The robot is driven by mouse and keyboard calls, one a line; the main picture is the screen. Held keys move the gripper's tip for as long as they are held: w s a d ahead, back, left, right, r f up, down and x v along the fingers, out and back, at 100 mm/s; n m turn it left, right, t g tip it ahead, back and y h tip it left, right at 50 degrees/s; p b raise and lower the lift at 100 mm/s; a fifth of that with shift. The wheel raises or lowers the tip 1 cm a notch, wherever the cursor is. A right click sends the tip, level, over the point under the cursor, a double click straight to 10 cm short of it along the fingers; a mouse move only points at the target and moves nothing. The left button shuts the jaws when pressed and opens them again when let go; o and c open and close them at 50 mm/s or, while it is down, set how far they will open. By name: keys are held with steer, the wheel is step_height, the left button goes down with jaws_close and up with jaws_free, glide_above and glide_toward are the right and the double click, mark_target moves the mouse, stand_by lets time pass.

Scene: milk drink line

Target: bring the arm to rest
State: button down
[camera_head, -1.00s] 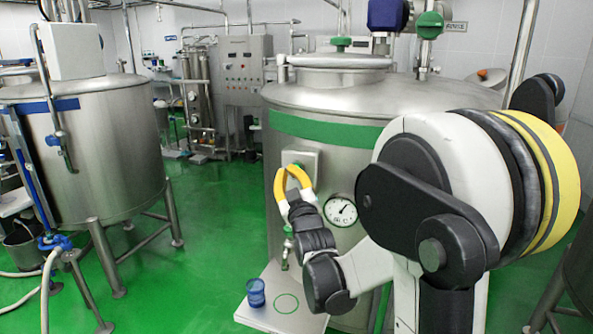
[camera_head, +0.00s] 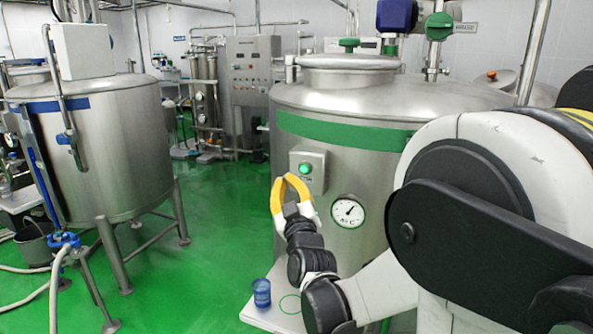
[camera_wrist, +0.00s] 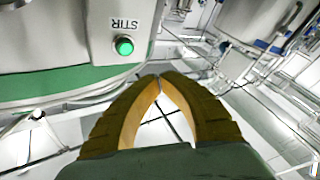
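My gripper (camera_head: 289,180) has two yellow fingers and is raised in front of the steel tank (camera_head: 350,105). It is just left of and below the lit green button on the STIR box (camera_head: 305,170). In the wrist view my gripper (camera_wrist: 158,78) has its fingertips together with nothing between them. The STIR box shows there at the upper left, its green button (camera_wrist: 124,46) lit and apart from the fingers. My arm is bent, with its large joint filling the right of the head view.
A blue cup (camera_head: 262,293) stands on a white shelf (camera_head: 272,318) below my gripper, beside a green ring mark. A round gauge (camera_head: 347,211) is on the tank, right of my gripper. Another tank (camera_head: 95,150) stands at left. Green floor between the tanks is open.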

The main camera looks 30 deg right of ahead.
steer(key=s+a+f+g+y+b, duration=0.2)
steer(key=s+a+f+g+y, duration=0.4)
steer(key=s+a+f, duration=0.4)
steer(key=s+a+f+g+b, duration=0.1)
steer(key=s+a+f+g, duration=0.1)
steer(key=s, duration=0.5)
steer(key=s+a+f+m+g+b, duration=0.1)
steer(key=s+a+f+g, duration=0.2)
steer(key=s+f, duration=0.3)
steer(key=shift+s+f+m+g, duration=0.35)
steer(key=shift+s+g, duration=0.25)
steer(key=shift+s, duration=0.25)
